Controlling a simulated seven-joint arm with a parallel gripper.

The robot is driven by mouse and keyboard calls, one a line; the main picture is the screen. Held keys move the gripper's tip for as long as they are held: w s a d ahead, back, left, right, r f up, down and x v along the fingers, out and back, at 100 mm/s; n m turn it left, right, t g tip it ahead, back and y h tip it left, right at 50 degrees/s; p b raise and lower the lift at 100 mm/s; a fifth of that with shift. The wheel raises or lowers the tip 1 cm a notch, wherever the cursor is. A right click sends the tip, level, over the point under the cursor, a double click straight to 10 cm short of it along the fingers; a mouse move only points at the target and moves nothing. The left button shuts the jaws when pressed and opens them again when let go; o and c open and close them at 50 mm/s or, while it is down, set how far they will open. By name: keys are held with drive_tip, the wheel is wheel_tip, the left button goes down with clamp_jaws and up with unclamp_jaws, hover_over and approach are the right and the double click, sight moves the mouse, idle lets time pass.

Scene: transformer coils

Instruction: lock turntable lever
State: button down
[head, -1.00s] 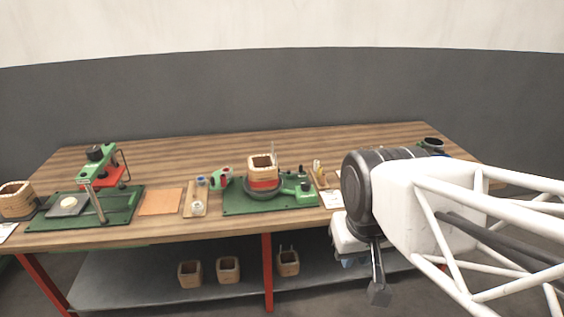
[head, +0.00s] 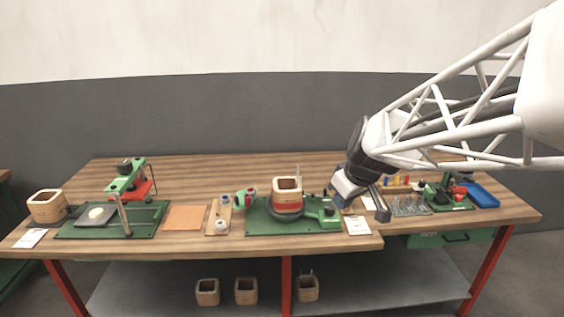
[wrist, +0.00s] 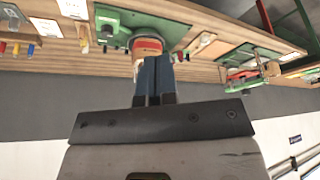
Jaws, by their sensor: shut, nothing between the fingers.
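The turntable is a green base plate (head: 262,226) with a dark round ring (head: 273,216) at mid-table. A square wooden coil former (head: 287,186) with a red band stands upright on the ring. A green block (head: 327,213) sits at the plate's right end; the lever itself is too small to tell apart. My gripper (head: 340,201) is just right of the plate in the head view, shut and empty. In the wrist view my gripper's blue fingers (wrist: 153,72) are together, overlapping the view of the red-banded coil (wrist: 148,46). I cannot tell whether they touch anything.
A green press (head: 125,185) stands on the left, with an orange mat (head: 184,217) and a small wooden holder (head: 219,216) between. A white card (head: 357,225) lies right of the plate. Small tools and a blue tray (head: 481,196) are further right.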

drive_tip(key=w+d+f+n+t, duration=0.1)
drive_tip(key=w+d+f+n, duration=0.1)
drive_tip(key=w+f, duration=0.3)
drive_tip(key=w+d+f+n+t, duration=0.1)
drive_tip(key=w+d+f+n, duration=0.2)
drive_tip(key=w, duration=1.1)
drive_tip(key=w+d+f+n, duration=0.2)
drive_tip(key=w+f, duration=0.5)
drive_tip(key=w, duration=0.3)
drive_tip(key=shift+d+f+t+y, duration=0.35)
drive_tip(key=shift+t+y, duration=0.05)
drive_tip(key=shift+f, duration=0.1)
approach(322, 197)
drive_tip(key=shift+s+a+f, duration=0.25)
drive_tip(key=shift+a+f, duration=0.1)
drive_tip(key=shift+f, duration=0.2)
drive_tip(key=shift+s+a+f, duration=0.25)
drive_tip(key=shift+a+f, duration=0.1)
drive_tip(key=shift+f, duration=0.2)
drive_tip(key=shift+s+a+f, duration=0.3)
drive_tip(key=shift+a+f, duration=0.05)
drive_tip(key=shift+f, duration=0.25)
drive_tip(key=shift+w+f, duration=0.15)
drive_tip(key=shift+w, duration=0.1)
drive_tip(key=shift+w+d, duration=0.2)
drive_tip(key=shift+w, duration=0.7)
drive_tip(key=shift+w+d, duration=0.25)
drive_tip(key=shift+w, duration=0.6)
